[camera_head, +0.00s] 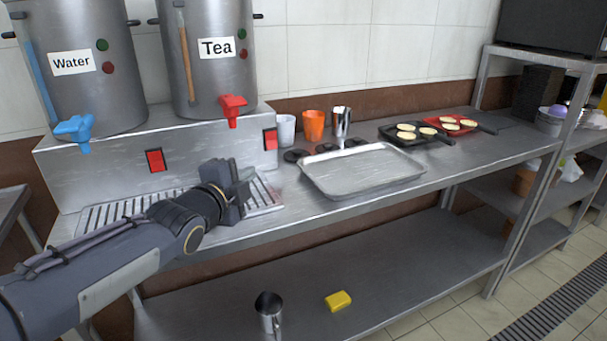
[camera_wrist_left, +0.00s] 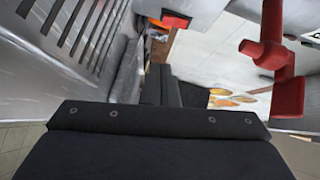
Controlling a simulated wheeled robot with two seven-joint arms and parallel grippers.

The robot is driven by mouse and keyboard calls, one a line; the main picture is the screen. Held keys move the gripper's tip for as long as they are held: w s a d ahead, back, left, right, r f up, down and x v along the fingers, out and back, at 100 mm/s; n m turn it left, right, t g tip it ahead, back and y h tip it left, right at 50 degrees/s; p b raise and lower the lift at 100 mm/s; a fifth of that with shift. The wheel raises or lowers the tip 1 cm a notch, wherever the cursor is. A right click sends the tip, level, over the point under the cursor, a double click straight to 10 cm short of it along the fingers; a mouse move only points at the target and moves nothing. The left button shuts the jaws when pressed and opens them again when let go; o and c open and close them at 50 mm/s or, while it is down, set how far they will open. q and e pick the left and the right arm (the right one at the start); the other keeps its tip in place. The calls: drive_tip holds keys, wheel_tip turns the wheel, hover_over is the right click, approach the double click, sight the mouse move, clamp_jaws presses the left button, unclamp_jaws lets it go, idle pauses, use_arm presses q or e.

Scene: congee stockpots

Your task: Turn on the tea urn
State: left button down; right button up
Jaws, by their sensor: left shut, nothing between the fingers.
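The tea urn (camera_head: 201,80) is a tall grey metal cylinder labelled "Tea", with a red tap (camera_head: 232,107) and green and red lights on its side. It stands on a metal base (camera_head: 205,145). A red switch (camera_head: 270,139) sits on the base's front at the right, below the tea urn; it also shows in the left wrist view (camera_wrist_left: 176,20). Another red switch (camera_head: 155,160) is on the base below the water urn. My left gripper (camera_head: 238,182) is shut and empty, in front of the base over the drip grille, left of and below the right switch. My right gripper is not in view.
The water urn (camera_head: 84,70) with a blue tap (camera_head: 75,128) stands at left. A drip grille (camera_head: 262,193) lies below. White and orange cups (camera_head: 313,125), a metal tray (camera_head: 363,170) and pans with pale rounds (camera_head: 440,137) stand to the right. A sponge (camera_head: 338,301) lies on the lower shelf.

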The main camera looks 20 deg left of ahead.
use_arm(q)
drive_tip(key=shift+w+d+f+m, duration=0.2)
drive_tip(key=shift+w+f+m, duration=0.1)
drive_tip(key=shift+w+m, duration=0.25)
drive_tip(key=shift+w+d+r+t+h, duration=0.2)
drive_tip(key=shift+w+t+h, duration=0.05)
drive_tip(key=shift+t+h, duration=0.05)
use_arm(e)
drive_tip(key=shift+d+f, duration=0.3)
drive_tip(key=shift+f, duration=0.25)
use_arm(q)
drive_tip(key=b, duration=0.2)
approach(277, 146)
drive_tip(key=w+d, duration=0.2)
drive_tip(key=w, duration=0.1)
drive_tip(key=shift+d+f, duration=0.15)
drive_tip(key=shift+d, duration=0.25)
drive_tip(key=shift+w+a+p, duration=0.9)
drive_tip(key=shift+w+a, duration=0.1)
drive_tip(key=shift+a, duration=0.15)
drive_tip(key=shift+w+a+f, duration=0.15)
drive_tip(key=shift+w+a, duration=0.2)
drive_tip(key=shift+w, duration=0.05)
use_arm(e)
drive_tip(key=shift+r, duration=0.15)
